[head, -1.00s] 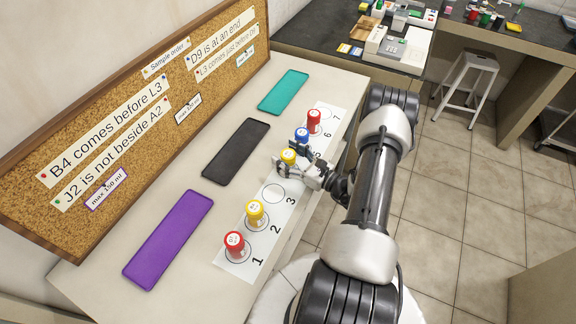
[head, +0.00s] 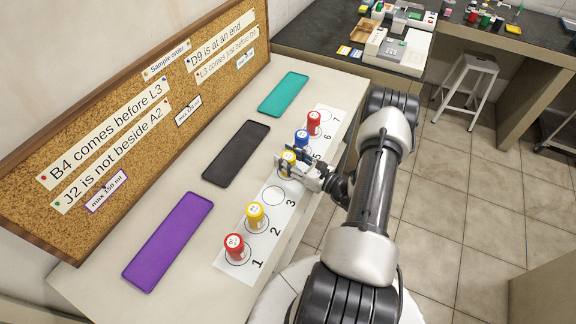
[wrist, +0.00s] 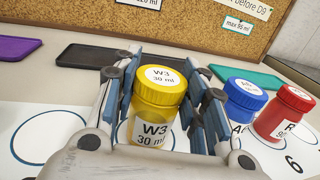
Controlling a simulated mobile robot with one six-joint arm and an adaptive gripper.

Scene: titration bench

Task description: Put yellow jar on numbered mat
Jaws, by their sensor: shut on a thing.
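A yellow jar labelled W3 30 ml (wrist: 155,110) is between my gripper's two fingers in the wrist view. It is upright, and it also shows in the head view (head: 288,157). My gripper (head: 289,163) is shut on it from the side. The jar is over the fourth place of the white numbered mat (head: 275,196); its base is hidden, so I cannot tell whether it touches the mat. Another yellow jar (head: 255,215) stands on circle 2.
A red jar (head: 234,246) stands on circle 1. A blue jar (head: 302,140) and a red jar (head: 313,122) stand close beyond my gripper. Circle 3 is empty. Purple (head: 168,242), black (head: 236,153) and teal (head: 283,94) trays lie empty before the corkboard (head: 130,110).

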